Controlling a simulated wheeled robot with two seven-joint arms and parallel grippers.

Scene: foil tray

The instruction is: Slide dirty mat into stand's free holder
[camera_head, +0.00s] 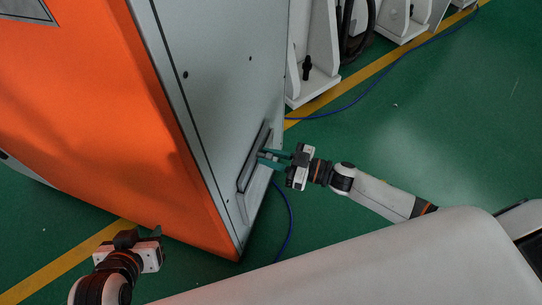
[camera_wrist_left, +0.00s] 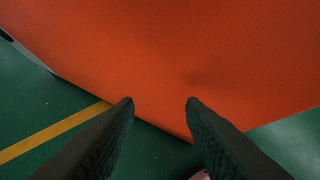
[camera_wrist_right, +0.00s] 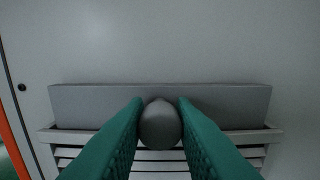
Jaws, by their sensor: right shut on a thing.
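A long grey slab (camera_wrist_right: 85,104) with a rounded grey knob (camera_wrist_right: 160,125) lies across a slotted light frame (camera_wrist_right: 60,152) on the cabinet's side. I take the slab to be the mat or its cover; I cannot tell which. My right gripper (camera_head: 268,157) is shut on the knob, and its green fingers press both sides of it in the right wrist view (camera_wrist_right: 160,118). The slab is also a dark strip (camera_head: 253,158) in the head view. My left gripper (camera_head: 142,235) is open and empty, facing the cabinet's orange face. No stand with holders is recognisable.
The large cabinet, with an orange face (camera_head: 90,120) and grey side (camera_head: 215,70), fills the upper left. White machine bases (camera_head: 315,65) stand at the back. A blue cable (camera_head: 290,215) lies on the green floor (camera_head: 440,130), which is open at right.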

